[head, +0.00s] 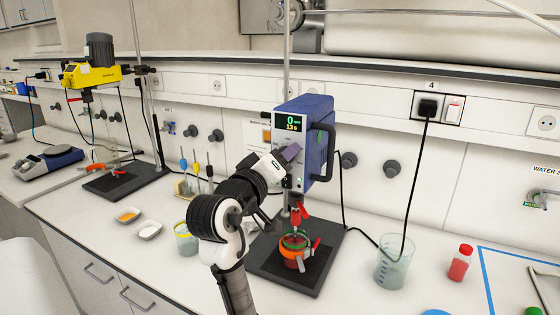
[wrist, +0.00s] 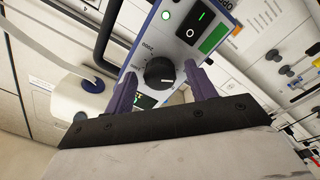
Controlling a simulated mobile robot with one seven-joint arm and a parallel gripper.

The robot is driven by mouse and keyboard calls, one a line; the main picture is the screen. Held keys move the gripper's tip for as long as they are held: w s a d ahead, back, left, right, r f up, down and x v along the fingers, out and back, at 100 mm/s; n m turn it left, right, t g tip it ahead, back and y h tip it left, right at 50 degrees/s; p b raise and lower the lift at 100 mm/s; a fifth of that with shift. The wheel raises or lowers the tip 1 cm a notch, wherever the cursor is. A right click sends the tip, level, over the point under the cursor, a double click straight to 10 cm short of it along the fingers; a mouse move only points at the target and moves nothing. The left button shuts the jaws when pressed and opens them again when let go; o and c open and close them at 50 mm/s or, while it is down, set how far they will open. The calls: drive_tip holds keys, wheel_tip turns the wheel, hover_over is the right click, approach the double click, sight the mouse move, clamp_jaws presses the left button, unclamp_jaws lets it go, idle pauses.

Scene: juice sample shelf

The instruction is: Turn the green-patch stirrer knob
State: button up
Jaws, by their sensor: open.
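The blue stirrer (head: 318,130) hangs on a stand, its display lit with a green 0 over a smaller yellow number. In the wrist view its panel shows a green patch (wrist: 214,36), a black rocker switch (wrist: 194,27) and a round black knob (wrist: 160,73) with a white pointer line. My gripper (head: 291,153) is at the lower front of the stirrer and hides the knob in the head view. In the wrist view its purple fingers (wrist: 165,82) are apart, with the knob showing between them and a gap on each side. How far the tips reach around the knob is unclear.
Below the stirrer, an orange-red clamped vessel (head: 293,256) stands on the dark base plate (head: 325,260). A glass beaker (head: 393,268) and a red bottle (head: 460,264) are to the right. A yellow stirrer (head: 90,74) stands at left. A black cable hangs from the wall socket.

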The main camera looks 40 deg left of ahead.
drive_tip(key=b+v, duration=0.4)
drive_tip(key=v, duration=0.9)
drive_tip(key=shift+s+d, duration=0.15)
drive_tip(key=shift+s, duration=0.25)
